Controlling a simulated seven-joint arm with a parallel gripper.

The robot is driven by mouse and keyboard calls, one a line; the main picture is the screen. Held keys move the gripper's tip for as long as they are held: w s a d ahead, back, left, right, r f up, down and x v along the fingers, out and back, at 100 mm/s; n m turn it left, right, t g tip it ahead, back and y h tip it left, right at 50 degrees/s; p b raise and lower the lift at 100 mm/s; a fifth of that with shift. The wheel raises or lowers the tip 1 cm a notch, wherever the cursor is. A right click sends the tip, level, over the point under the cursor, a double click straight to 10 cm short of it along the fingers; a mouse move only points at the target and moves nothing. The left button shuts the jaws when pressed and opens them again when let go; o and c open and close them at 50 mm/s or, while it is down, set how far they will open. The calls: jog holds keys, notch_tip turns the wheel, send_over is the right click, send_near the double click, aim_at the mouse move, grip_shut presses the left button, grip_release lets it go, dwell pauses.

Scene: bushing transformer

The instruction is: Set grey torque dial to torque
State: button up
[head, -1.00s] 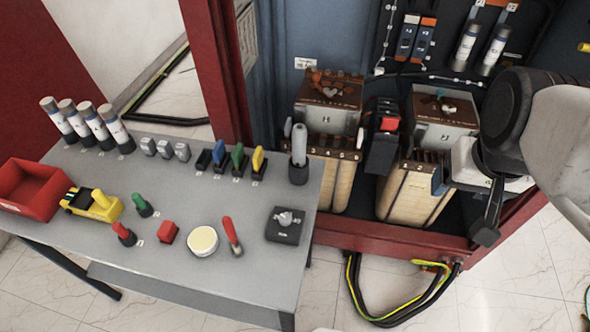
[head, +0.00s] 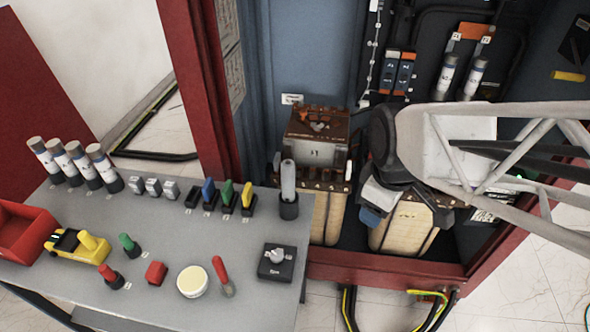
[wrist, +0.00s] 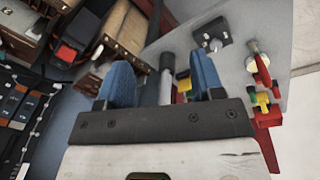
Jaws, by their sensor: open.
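The grey torque dial (head: 277,257) is a round grey knob on a square black box (head: 276,270) at the right front corner of the grey table. In the wrist view the dial (wrist: 213,45) shows past the right finger, on its black box. Its marking is too small to read. My gripper (head: 369,214) hangs in front of the cabinet, to the right of the table and apart from the dial. In the wrist view its two blue fingers are open (wrist: 162,82) with a wide gap and nothing held between them.
The table (head: 130,312) also carries a red-handled tool (head: 222,276), a cream round button (head: 193,281), a red block (head: 155,273) and an upright grey cylinder (head: 289,182). The open red-framed cabinet (head: 385,269) with wooden-cased transformer parts stands beside the table.

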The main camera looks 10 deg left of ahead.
jog(key=w+a+f+n, duration=0.1)
jog(key=a+f+n, duration=0.6)
jog(key=a+n, duration=0.35)
jog(key=n+g, duration=0.2)
jog(key=n, duration=0.7)
send_over(277, 255)
notch_tip(277, 255, down, 6)
jog(key=shift+f, duration=0.25)
jog(key=shift+f, duration=0.15)
jog(key=shift+f, duration=3.75)
jog(key=shift+c, duration=0.2)
jog(key=c, duration=0.9)
